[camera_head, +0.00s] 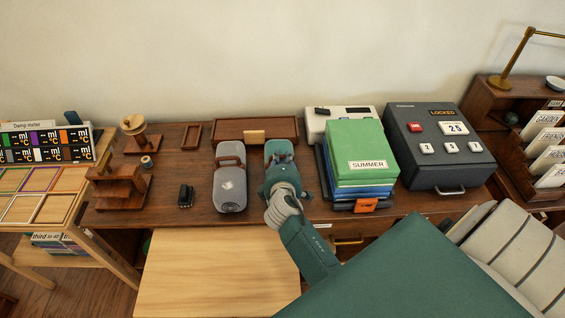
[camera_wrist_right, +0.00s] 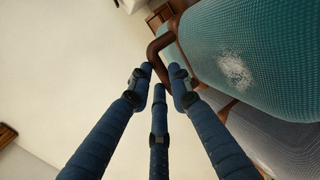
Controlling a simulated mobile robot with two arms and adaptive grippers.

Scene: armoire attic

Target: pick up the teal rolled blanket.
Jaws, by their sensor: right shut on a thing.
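The teal rolled blanket (camera_head: 279,148) stands on the brown desk, between the grey rolled blanket and the stack of folders. My right gripper (camera_head: 279,184) comes from the front and covers much of it. In the right wrist view the teal blanket (camera_wrist_right: 255,50) fills the upper right, with a pale patch on its woven side and a brown handle (camera_wrist_right: 163,45). My right gripper's fingers (camera_wrist_right: 160,80) are shut on that handle. Whether the blanket still touches the desk is hidden. My left gripper is not in view.
The grey rolled blanket (camera_head: 231,185) is close on the left. Folders topped by a green SUMMER one (camera_head: 358,145) stand close on the right, beside a dark locked box (camera_head: 437,150). A wooden tray (camera_head: 255,129) lies behind. A pale wooden surface (camera_head: 215,275) in front is clear.

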